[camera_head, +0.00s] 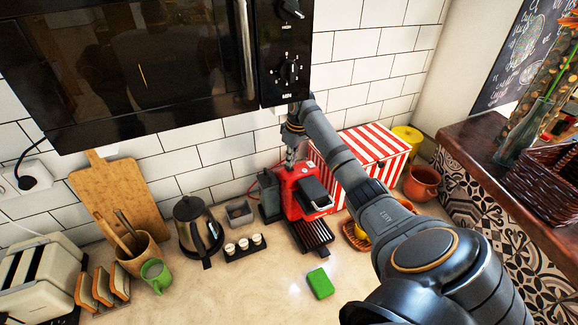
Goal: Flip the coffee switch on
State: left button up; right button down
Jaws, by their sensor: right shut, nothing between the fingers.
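The red coffee machine (292,204) stands on the counter against the tiled wall, with a black top part and a dark drip tray (312,237) at its front. My right arm reaches in from the lower right. My right gripper (289,163) points down at the back of the machine's top, shut and empty. I cannot tell whether its tips touch the machine. The coffee switch is too small or hidden to make out. My left gripper is not in view.
A black microwave (130,60) hangs above, close to my right wrist. A red-striped box (375,143) stands right of the machine. A kettle (190,222), a cup rack (243,249) and a green sponge (320,283) are nearby. The front counter is mostly clear.

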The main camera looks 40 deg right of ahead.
jog(key=shift+f, duration=0.8)
jog(key=shift+r+p, duration=0.5)
jog(key=shift+r, duration=3.05)
